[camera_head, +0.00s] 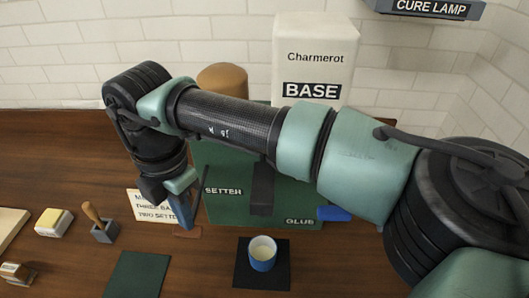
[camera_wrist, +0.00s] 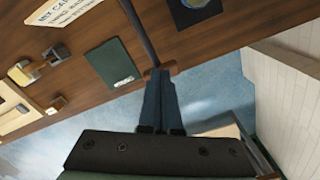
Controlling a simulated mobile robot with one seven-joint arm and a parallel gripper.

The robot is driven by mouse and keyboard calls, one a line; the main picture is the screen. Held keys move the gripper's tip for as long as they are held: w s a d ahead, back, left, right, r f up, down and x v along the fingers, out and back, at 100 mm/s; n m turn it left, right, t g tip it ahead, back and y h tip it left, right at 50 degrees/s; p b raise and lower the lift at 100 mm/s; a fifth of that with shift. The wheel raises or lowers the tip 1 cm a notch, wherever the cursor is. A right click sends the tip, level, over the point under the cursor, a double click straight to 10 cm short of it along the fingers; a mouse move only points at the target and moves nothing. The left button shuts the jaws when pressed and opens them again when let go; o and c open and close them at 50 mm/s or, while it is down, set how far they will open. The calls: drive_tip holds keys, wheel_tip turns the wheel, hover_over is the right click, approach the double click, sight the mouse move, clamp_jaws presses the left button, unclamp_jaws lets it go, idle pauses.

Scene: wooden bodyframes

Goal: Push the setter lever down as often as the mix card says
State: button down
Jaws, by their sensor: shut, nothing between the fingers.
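The mix card (camera_head: 145,207) lies left of my gripper in the head view, partly covered by it; the readable part says THREE BA and TWO SETT. It also shows in the wrist view (camera_wrist: 62,10). The SETTER label (camera_head: 223,190) is on a green board (camera_head: 235,212). My gripper (camera_head: 187,226) points down with blue fingers shut and empty. In the wrist view, a dark rod with a brown end piece (camera_wrist: 172,68), seemingly the setter lever, reaches my fingertips (camera_wrist: 158,72); I cannot tell whether they touch. The brown piece shows beside the fingertips in the head view (camera_head: 188,232).
A blue cup (camera_head: 262,256) stands on a black mat (camera_head: 243,281) in front of the board. A dark green mat (camera_head: 136,275) and a wooden-handled block (camera_head: 104,231) lie to the left. A white BASE container (camera_head: 313,60) stands behind my arm. The table edge shows in the wrist view.

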drive_tip(key=shift+f+b, duration=0.55)
drive_tip(key=shift+f, duration=0.25)
drive_tip(key=shift+r, duration=0.15)
drive_tip(key=shift+r+p, duration=1.75)
drive_tip(key=shift+r, duration=1.4)
drive_tip(key=shift+f, duration=0.1)
drive_tip(key=shift+f+b, duration=2.95)
drive_tip(key=shift+f, duration=0.35)
drive_tip(key=shift+r+p, duration=1.9)
drive_tip(key=shift+r, duration=1.5)
